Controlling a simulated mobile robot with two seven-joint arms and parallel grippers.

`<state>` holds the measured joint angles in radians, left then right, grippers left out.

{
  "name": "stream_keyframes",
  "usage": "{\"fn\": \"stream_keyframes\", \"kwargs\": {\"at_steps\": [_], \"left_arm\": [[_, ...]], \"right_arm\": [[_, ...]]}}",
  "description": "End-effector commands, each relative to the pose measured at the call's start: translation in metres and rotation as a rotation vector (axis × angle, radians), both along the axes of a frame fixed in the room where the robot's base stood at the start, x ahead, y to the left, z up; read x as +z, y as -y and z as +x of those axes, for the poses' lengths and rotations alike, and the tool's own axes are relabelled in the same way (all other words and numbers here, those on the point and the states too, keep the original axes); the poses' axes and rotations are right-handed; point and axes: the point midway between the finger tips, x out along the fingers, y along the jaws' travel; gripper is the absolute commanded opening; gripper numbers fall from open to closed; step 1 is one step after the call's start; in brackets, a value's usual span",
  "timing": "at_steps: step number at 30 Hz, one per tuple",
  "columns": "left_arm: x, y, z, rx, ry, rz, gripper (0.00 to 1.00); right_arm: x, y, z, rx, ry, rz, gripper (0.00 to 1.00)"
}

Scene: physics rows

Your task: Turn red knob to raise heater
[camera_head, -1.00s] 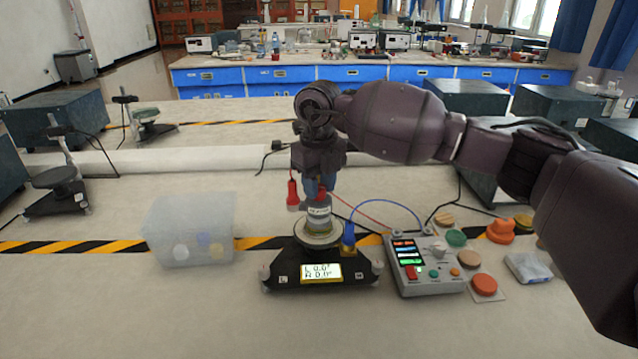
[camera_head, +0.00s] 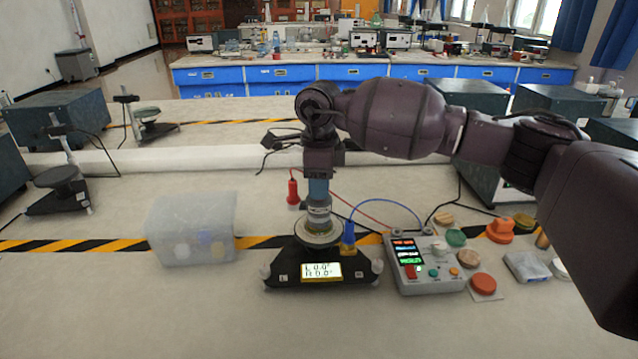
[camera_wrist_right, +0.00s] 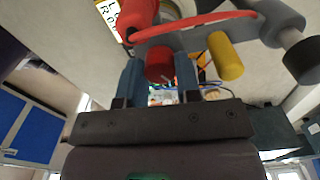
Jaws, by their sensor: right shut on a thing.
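The device (camera_head: 283,279) is a black base with a lit display (camera_head: 321,272), a round pale plate (camera_head: 318,240) and a grey cylinder (camera_head: 318,216) standing on it. My right gripper (camera_head: 318,195) points straight down onto the cylinder's top. The right wrist view shows a short red knob (camera_wrist_right: 160,63) between the two blue fingertips (camera_wrist_right: 159,78), and the gripper is shut on it. In the head view the fingers hide the knob. I cannot tell which part is the heater. My left gripper is not in view.
A red plug (camera_head: 293,192) with a wire is close left of the gripper; a blue plug (camera_head: 348,238) is at right. A control box (camera_head: 425,265) with buttons stands right, loose coloured parts beyond it. A translucent bin (camera_head: 190,230) stands left.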

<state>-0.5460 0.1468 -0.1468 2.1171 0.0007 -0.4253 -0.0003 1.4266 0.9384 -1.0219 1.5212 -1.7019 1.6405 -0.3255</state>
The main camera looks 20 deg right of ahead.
Motion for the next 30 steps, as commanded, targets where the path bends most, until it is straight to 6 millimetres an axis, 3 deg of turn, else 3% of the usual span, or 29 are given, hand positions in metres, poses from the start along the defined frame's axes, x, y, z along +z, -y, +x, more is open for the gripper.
{"fn": "stream_keyframes", "kwargs": {"at_steps": [30], "left_arm": [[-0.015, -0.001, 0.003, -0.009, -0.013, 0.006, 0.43]], "right_arm": [[-0.003, 0.0, 0.001, 0.918, -0.002, 0.001, 0.07]]}}
